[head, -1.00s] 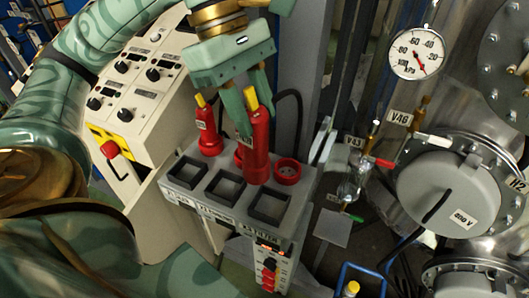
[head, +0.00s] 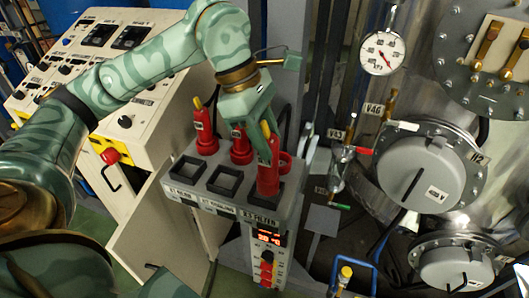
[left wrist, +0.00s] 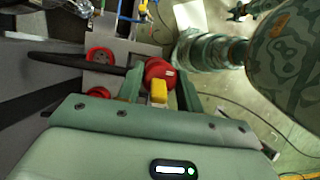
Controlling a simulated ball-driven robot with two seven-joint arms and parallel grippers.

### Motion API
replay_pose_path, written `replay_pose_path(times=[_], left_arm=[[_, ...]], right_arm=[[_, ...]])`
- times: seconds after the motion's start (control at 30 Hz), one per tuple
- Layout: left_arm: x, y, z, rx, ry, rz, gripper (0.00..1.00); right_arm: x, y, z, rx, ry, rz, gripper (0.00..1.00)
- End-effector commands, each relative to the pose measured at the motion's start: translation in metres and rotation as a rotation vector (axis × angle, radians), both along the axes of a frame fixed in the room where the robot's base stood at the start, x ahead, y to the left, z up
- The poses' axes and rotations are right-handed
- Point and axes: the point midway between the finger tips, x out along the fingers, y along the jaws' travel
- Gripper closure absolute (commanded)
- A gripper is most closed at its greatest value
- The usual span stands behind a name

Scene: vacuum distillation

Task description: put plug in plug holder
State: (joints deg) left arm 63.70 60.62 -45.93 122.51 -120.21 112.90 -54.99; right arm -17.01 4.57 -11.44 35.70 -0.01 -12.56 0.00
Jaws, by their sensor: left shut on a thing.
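My left gripper (head: 264,138) is shut on a red plug (head: 268,176) with a yellow tip. The plug stands nearly upright, its lower end at the right-hand square plug holder (head: 286,196). I cannot tell how deep it sits. The left wrist view shows the plug (left wrist: 158,70) between the fingers (left wrist: 160,90). Two more square holders are empty: the middle one (head: 225,169) and the left one (head: 188,157). My right gripper is not in view.
Behind the holders stand a red plug (head: 205,138) and another red piece (head: 241,146) on the grey box (head: 212,198). A red round socket shows in the left wrist view (left wrist: 99,55). A cream control console (head: 90,60) is left; steel vessels (head: 420,170) are right.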

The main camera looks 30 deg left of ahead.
Motion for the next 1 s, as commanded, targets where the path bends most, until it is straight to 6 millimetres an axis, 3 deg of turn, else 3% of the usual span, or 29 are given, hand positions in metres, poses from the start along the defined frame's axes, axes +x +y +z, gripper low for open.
replay_pose_path(times=[0.1,0.2,0.37,0.53,0.93,0.97,1.0], left_arm=[[0.013,0.01,-0.023,0.0,0.006,0.001,1.0],[0.02,0.015,-0.032,0.0,0.001,0.0,1.0],[0.028,0.022,-0.045,-0.001,0.003,0.0,1.0],[0.028,0.022,-0.071,-0.001,0.004,-0.002,1.0],[0.029,0.022,-0.079,0.0,-0.001,-0.002,1.0],[0.029,0.022,-0.08,0.001,0.001,-0.001,0.61],[0.029,0.022,-0.079,0.001,0.001,-0.001,0.5]], right_arm=[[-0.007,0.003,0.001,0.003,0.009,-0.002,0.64],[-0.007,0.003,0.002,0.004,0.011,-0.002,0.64],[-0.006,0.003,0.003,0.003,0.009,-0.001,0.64],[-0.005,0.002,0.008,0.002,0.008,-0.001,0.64],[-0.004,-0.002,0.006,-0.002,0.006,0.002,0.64],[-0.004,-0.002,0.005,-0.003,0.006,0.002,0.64],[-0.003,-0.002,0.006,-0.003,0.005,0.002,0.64]])
